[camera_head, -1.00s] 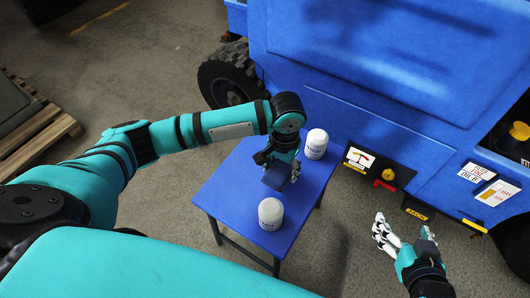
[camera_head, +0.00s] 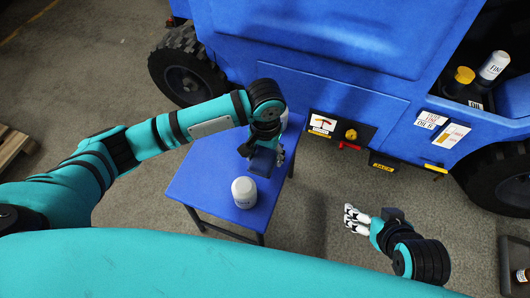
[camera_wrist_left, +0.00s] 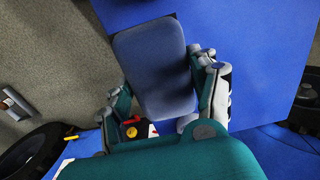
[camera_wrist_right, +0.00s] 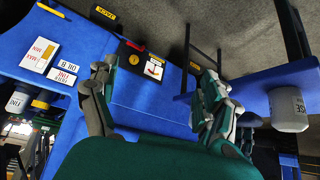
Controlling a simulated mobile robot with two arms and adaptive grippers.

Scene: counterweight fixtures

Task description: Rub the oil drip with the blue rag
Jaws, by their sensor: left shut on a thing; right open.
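The blue rag (camera_wrist_left: 155,60), a dark blue-grey padded block, is held between the fingers of my left gripper (camera_wrist_left: 167,92). In the head view, the rag (camera_head: 262,160) is below my left gripper (camera_head: 265,147), over the blue table (camera_head: 205,180). I cannot tell whether it touches the tabletop. I cannot make out the oil drip in any view. My right gripper (camera_head: 355,219) is open and empty, to the right of the table. It also shows in the right wrist view (camera_wrist_right: 155,88).
A white canister (camera_head: 244,192) stands on the table, close to the rag. Another canister (camera_head: 283,119) is mostly hidden behind my left arm. A large blue vehicle (camera_head: 340,50) stands behind, with a red handle (camera_head: 349,146) and yellow knob (camera_head: 351,134).

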